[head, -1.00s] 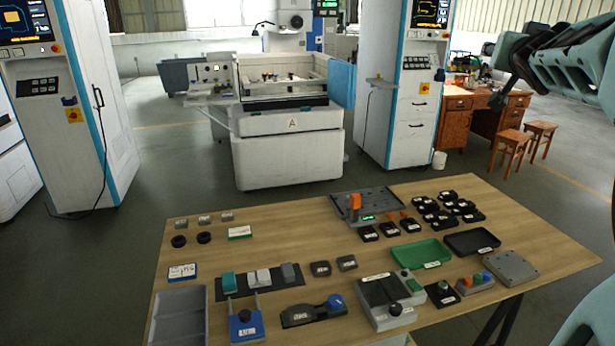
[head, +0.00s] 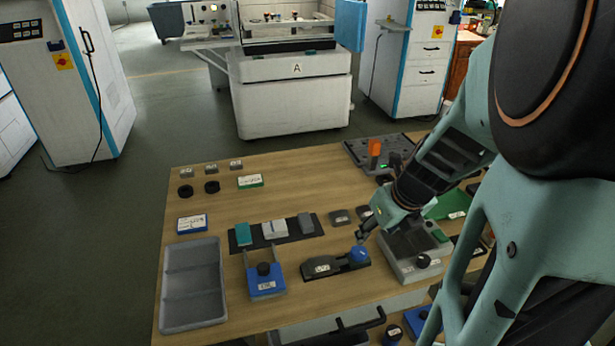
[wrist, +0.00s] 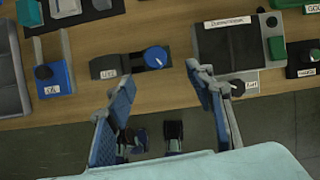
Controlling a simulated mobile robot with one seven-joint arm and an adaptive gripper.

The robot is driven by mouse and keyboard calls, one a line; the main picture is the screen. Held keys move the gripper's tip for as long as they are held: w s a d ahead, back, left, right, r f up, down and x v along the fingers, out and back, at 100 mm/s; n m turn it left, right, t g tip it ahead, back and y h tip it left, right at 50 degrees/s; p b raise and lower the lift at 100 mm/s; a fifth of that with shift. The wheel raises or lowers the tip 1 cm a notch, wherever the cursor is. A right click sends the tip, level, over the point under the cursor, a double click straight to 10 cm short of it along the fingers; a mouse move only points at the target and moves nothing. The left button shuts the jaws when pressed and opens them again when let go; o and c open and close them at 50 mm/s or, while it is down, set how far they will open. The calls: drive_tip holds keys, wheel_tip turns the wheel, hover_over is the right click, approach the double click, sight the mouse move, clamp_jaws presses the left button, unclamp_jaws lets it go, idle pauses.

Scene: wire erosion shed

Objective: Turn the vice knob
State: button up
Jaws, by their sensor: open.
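A dark device (head: 320,267) with a round blue knob (head: 359,254) lies near the table's front edge. To its left stands a blue block with grey rails (head: 266,286) and a black knob (head: 264,268). The labels are too small to read, so I cannot tell for sure which one is the vice knob. My gripper (head: 364,232) is open just above the blue knob, apart from it as far as I can tell. In the wrist view my gripper's fingers (wrist: 160,77) are spread and empty, and the blue knob (wrist: 156,57) shows just beyond and between their tips.
A grey box with a dark top (head: 410,245) stands close to the right of the blue knob. A grey tray (head: 193,300) is at the left. A dark mat with several blocks (head: 270,237) lies behind. The table's middle back is clear.

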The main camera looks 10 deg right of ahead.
sight(360, 251)
drive_tip(key=b+x, duration=0.1)
drive_tip(key=x, duration=0.2)
drive_tip(key=b+x, duration=0.2)
drive_tip(key=x, duration=0.1)
drive_tip(key=b+x, duration=0.1)
drive_tip(key=x, duration=0.3)
drive_tip(key=shift+s+a+f, duration=0.2)
drive_tip(key=shift+s+a, duration=0.15)
drive_tip(key=shift+a, duration=0.05)
drive_tip(key=shift+w+f+b, duration=0.3)
drive_tip(key=shift+f+b, duration=0.1)
drive_tip(key=shift+f, duration=0.05)
drive_tip(key=shift+c, duration=0.7)
drive_tip(key=c, duration=1)
